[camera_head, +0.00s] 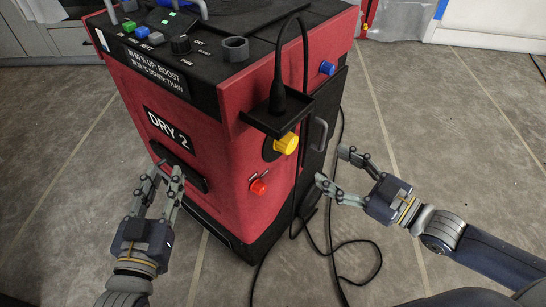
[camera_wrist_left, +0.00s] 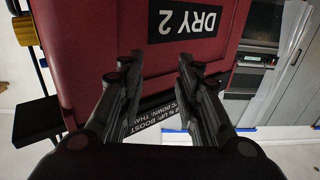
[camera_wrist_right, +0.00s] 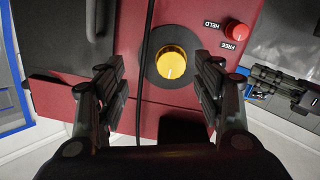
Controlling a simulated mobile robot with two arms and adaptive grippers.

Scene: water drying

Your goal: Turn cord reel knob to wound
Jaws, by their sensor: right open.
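The yellow round knob (camera_head: 287,143) is on the side face of the red DRY 2 machine (camera_head: 222,152). A red knob (camera_head: 259,187) sits lower on that face. In the right wrist view the yellow knob (camera_wrist_right: 171,62) shows a pale pointer mark, and the red knob (camera_wrist_right: 236,31) has HELD and FREE labels beside it. I see no "wound" label. My right gripper (camera_head: 334,167) is open and empty, to the right of the yellow knob and apart from it. My left gripper (camera_head: 165,172) is open and empty near the front face, below the DRY 2 label.
A black shelf (camera_head: 268,121) juts out above the yellow knob, holding a black plug (camera_head: 277,97). A black cord (camera_wrist_right: 143,60) hangs close beside the knob. Loose cable (camera_head: 345,252) lies on the floor. A grey handle (camera_head: 319,132) stands behind the knob. Floor around is open.

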